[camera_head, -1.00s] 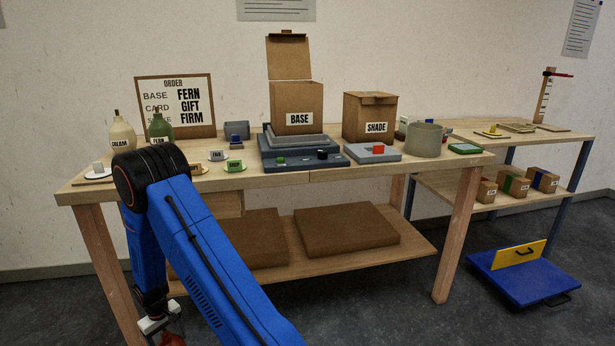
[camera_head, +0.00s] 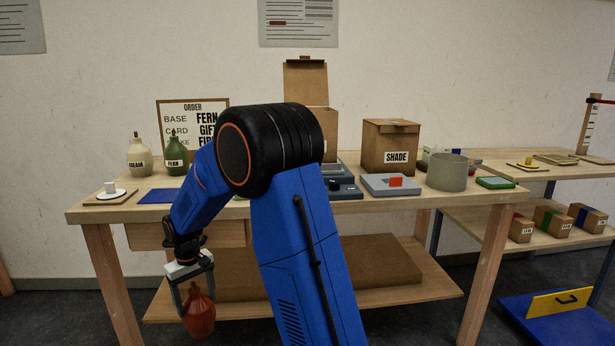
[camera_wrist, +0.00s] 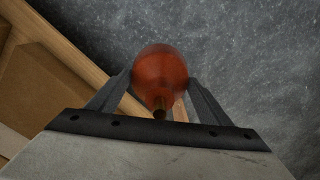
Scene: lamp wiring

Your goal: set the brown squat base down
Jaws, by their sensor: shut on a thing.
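The brown squat base (camera_head: 199,313) is a glossy red-brown, rounded bottle shape with a narrow neck. My gripper (camera_head: 197,290) is shut on it, with a finger on either side. It hangs in front of the workbench (camera_head: 255,204), below the level of its top. In the wrist view the base (camera_wrist: 160,72) sits between the two fingers, its neck toward the palm, with grey floor beyond it. Nothing shows beneath it as support.
A cream bottle (camera_head: 140,158) and a green bottle (camera_head: 176,158) stand at the left of the benchtop. A blue mat (camera_head: 156,196) lies by the front edge, partly behind my arm. The SHADE box (camera_head: 390,148) and a grey cup (camera_head: 447,173) stand to the right.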

